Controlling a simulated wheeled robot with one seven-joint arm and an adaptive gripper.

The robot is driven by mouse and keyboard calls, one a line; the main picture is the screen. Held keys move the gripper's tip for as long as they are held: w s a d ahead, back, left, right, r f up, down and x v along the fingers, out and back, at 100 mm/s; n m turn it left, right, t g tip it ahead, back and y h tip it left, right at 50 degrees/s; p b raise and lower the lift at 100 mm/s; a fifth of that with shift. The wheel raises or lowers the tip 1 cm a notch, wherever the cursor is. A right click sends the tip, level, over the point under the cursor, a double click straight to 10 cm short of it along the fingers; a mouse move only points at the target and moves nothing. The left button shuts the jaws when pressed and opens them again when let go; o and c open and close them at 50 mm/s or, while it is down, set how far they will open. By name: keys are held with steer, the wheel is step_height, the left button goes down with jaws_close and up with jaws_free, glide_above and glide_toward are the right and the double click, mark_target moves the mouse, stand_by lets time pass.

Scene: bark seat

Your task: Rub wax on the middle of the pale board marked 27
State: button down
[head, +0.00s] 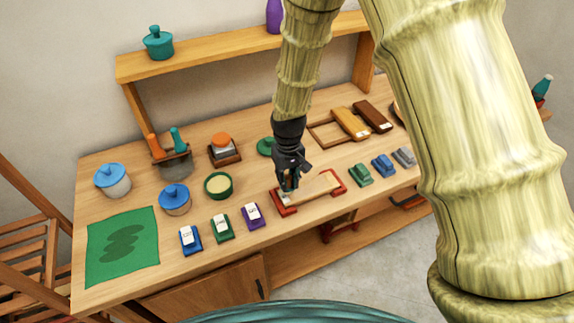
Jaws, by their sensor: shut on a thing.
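The pale board (322,187) lies on the workbench between red end holders (284,209). Its number cannot be read at this size. My gripper (290,185) points down over the left part of the board, close to its surface. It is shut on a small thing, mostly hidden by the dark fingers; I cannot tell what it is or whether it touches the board. An open green tub (218,186) with a pale yellow fill, possibly wax, stands left of the board. A green lid (266,146) lies behind it.
Labelled blue (190,240), green (222,228) and purple (251,217) blocks stand at the front. Several more blocks (360,174) are right of the board. Wooden frames (335,131) and a shelf (225,48) are behind.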

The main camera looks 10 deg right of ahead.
mark_target(288, 177)
steer(key=shift+r+p, duration=1.4)
steer(key=shift+r, duration=0.95)
steer(key=shift+f, duration=0.1)
